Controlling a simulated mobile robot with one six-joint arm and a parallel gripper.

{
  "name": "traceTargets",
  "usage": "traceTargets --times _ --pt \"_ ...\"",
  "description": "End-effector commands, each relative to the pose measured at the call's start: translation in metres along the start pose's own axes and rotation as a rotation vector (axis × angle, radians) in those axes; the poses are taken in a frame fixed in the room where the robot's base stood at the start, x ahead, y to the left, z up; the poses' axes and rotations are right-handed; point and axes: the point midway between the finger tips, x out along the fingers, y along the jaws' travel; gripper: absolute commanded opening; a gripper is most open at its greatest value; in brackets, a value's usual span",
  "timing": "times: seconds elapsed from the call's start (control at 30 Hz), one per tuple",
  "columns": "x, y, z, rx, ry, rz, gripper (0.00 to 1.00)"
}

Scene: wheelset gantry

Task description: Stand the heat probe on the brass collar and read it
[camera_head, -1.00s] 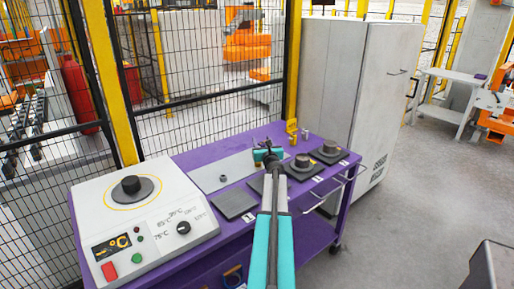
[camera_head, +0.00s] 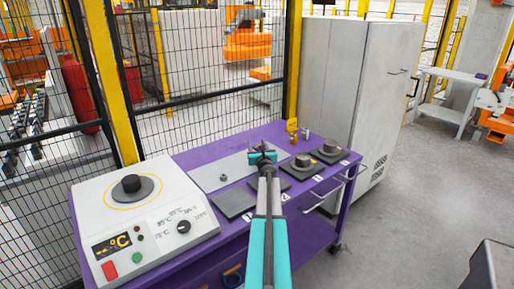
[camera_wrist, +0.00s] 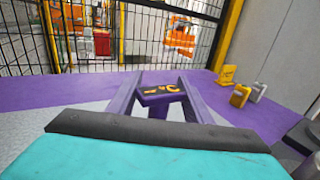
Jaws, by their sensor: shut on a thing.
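My gripper (camera_head: 263,149) is over the middle of the bench. A small brass-coloured piece (camera_wrist: 240,95) stands at the right in the wrist view. I cannot tell whether it is the brass collar.
The purple bench (camera_head: 300,225) has a grey plate (camera_head: 212,170) and dark square pads (camera_head: 235,202). Two dark round parts (camera_head: 301,161) (camera_head: 330,147) sit on pads at the right. A yellow stand (camera_wrist: 229,74) and a steel piece (camera_wrist: 257,90) are at the back. A mesh fence and cabinet stand behind.

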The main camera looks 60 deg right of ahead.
Motion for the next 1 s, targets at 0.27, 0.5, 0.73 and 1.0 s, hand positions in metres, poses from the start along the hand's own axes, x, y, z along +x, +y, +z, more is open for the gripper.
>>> traceTargets --times 0.27,0.5,0.73,1.0 --pt "-0.0001 -0.0009 -0.0055 0.000 -0.001 -0.001 0.19" --pt "-0.0001 -0.0007 -0.0081 -0.001 -0.001 -0.001 0.19" --pt "-0.0001 -0.0007 -0.0085 -0.001 0.000 -0.001 0.65" --pt "-0.0001 -0.0007 -0.0084 -0.001 0.000 -0.001 0.65"
